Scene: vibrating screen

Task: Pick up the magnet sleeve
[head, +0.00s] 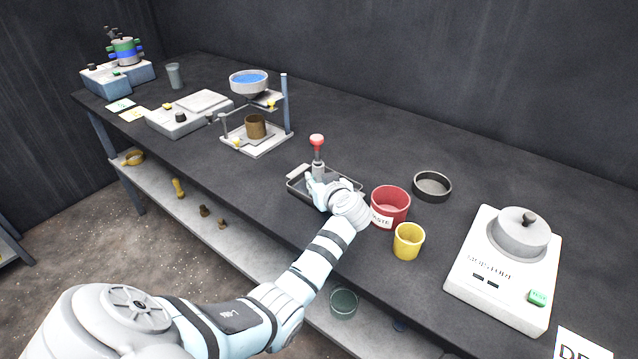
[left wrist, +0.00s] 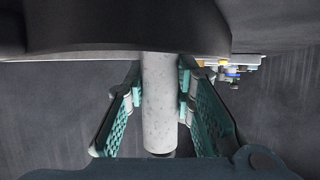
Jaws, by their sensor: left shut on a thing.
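The magnet sleeve (head: 318,166) is an upright grey cylinder topped by a red knob (head: 317,140) on a thin stem. It stands at a shallow dark tray (head: 297,185) with a light rim, near the table's front edge. My left gripper (head: 317,180) is shut around the grey cylinder. In the left wrist view the sleeve (left wrist: 159,105) is a pale mottled cylinder between the two teal-padded fingers of the gripper (left wrist: 160,100). The sleeve's lower end is hidden by my gripper in the head view, so I cannot tell whether it touches the tray. My right gripper is not in view.
Right of the tray are a red waste cup (head: 390,203), a yellow cup (head: 408,242), a dark round dish (head: 432,186) and a white moisture device (head: 503,275). A funnel stand (head: 287,105) is behind left. The back middle of the table is clear.

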